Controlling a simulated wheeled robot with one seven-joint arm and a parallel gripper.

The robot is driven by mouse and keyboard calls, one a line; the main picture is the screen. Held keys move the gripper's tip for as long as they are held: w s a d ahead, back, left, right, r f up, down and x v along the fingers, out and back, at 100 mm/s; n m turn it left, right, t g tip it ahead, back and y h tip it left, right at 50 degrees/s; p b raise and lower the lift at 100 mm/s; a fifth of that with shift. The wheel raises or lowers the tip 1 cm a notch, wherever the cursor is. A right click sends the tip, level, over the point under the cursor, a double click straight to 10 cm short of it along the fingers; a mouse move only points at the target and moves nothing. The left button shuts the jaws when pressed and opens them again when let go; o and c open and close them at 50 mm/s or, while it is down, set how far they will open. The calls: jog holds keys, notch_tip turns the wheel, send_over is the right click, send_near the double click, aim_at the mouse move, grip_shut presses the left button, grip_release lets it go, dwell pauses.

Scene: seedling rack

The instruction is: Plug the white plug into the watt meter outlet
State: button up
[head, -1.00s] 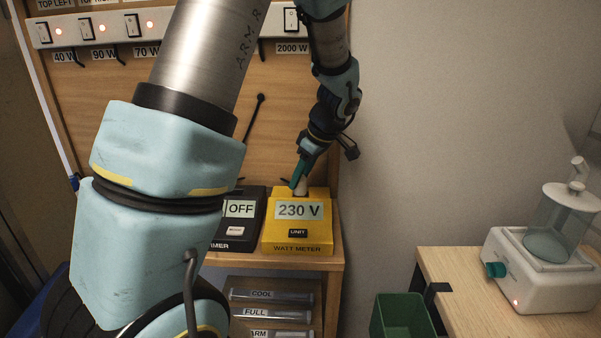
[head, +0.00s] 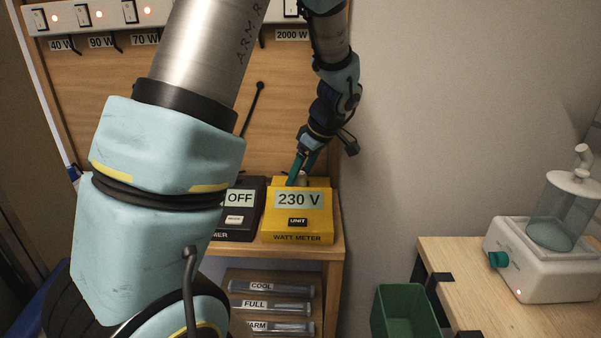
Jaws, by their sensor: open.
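The yellow watt meter (head: 297,225) stands on the wooden shelf, and its display reads 230 V. The white plug (head: 303,177) shows as a small pale shape at the back of the meter's top, where its outlet is. It is partly covered by my fingers, and I cannot tell how deep it sits. My gripper (head: 298,176) points down over the meter's top with its teal fingers spread around or just beside the plug.
A dark timer (head: 238,222) reading OFF stands left of the meter. Labelled tubes (head: 268,305) lie below. A switch strip (head: 105,17) runs along the top of the wooden panel. A green bin (head: 404,312) and a white appliance (head: 540,262) are at the right.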

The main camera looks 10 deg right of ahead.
jog(key=b+v, duration=0.2)
jog(key=v, duration=0.9)
